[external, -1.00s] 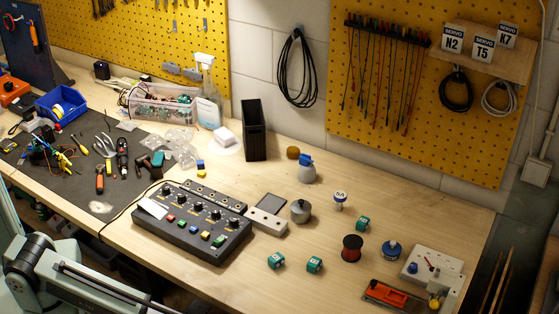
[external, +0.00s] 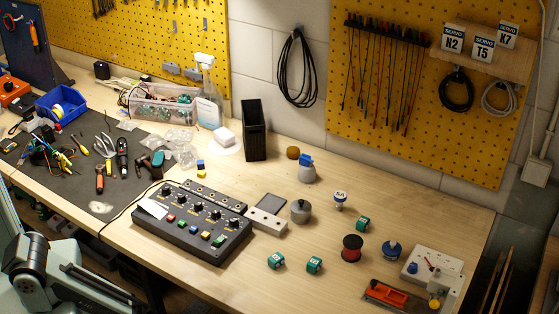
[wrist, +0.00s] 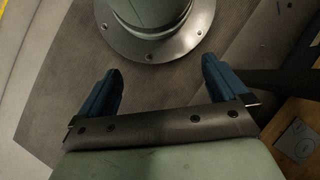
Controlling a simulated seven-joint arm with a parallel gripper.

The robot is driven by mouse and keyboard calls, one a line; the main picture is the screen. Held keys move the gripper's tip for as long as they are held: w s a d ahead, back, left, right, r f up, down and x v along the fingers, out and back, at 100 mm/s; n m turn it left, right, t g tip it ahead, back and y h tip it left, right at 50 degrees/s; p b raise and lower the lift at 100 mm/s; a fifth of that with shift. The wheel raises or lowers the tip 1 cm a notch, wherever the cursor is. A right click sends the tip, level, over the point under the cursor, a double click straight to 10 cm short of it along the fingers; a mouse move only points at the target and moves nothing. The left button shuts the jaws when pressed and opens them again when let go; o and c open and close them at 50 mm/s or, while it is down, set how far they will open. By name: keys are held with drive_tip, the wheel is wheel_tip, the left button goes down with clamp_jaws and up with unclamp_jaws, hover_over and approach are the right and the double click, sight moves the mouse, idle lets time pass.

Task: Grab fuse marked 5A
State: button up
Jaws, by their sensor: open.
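The fuse marked 5A (external: 340,200) stands upright on the wooden bench, right of centre in the external view. It has a white top with dark lettering and a blue lower part. My gripper shows only in the wrist view (wrist: 160,80), with two blue fingers spread wide and nothing between them. It points down at my own round base flange, away from the bench top. The fuse is not in the wrist view. In the external view my arm is at the lower left and the gripper is out of frame.
A grey knob-topped cylinder (external: 300,211) stands left of the fuse. A black control box (external: 192,222) sits between my arm and the fuse. Bench right of the fuse is clear.

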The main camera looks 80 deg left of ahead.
drive_tip(key=s, duration=0.3)
drive_tip(key=shift+s+a+r+h, duration=0.15)
drive_tip(key=shift+s+h, duration=0.1)
drive_tip(key=shift+h, duration=0.05)
drive_tip(key=c, duration=0.5)
